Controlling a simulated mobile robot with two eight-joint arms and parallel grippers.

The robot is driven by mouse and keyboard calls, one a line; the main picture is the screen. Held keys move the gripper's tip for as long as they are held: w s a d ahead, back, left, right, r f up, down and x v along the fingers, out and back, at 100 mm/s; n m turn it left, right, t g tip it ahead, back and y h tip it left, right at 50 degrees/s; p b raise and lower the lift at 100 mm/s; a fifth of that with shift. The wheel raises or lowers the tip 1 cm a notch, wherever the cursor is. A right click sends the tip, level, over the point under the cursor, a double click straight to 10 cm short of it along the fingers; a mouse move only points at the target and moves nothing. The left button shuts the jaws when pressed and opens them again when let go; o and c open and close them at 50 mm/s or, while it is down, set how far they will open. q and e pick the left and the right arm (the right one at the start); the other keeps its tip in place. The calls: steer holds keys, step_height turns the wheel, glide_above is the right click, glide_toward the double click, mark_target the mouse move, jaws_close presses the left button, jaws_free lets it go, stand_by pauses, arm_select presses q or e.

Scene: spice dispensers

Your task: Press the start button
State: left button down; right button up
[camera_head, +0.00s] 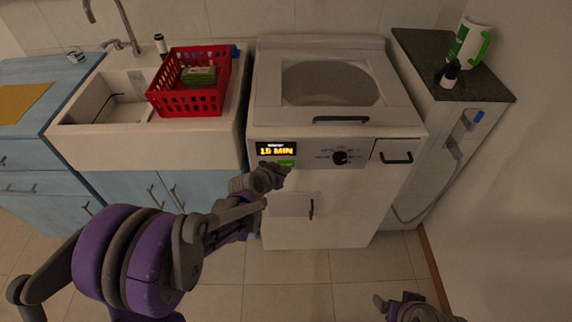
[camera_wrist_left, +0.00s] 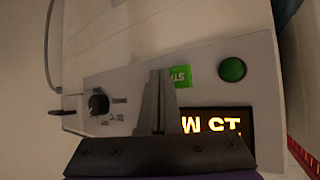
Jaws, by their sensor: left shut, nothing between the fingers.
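The washing machine (camera_head: 325,195) stands in the middle of the head view with a lit display (camera_head: 276,149) reading 15 MIN. A green label (camera_head: 286,163) sits just under the display. In the left wrist view the green label (camera_wrist_left: 180,76) reads "STA", the rest covered by my fingers, and a round green button (camera_wrist_left: 232,69) is beside it. My left gripper (camera_head: 280,172) is shut and empty, in front of the panel near the label. In the wrist view its fingertips (camera_wrist_left: 160,72) overlap the label and point beside the button; contact cannot be told. My right gripper (camera_head: 390,302) shows partly at the bottom.
A dark knob (camera_head: 340,157) and a drawer handle (camera_head: 396,157) are on the panel, right of the display. A red basket (camera_head: 190,104) stands by the sink (camera_head: 88,150) on the left. A dark counter (camera_head: 425,60) with a white-green jug (camera_head: 468,45) is on the right.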

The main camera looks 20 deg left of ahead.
arm_select(q)
steer(key=shift+w+a, duration=0.1)
steer(key=shift+w, duration=0.25)
stand_by(0.6)
steer(key=shift+s, duration=0.1)
steer(key=shift+s+d, duration=0.25)
steer(key=shift+s, duration=0.45)
steer(key=s, duration=0.2)
steer(key=s+d, duration=0.1)
steer(key=s, duration=0.1)
steer(key=shift+s+d, duration=0.15)
steer(key=shift+s, duration=0.25)
stand_by(0.7)
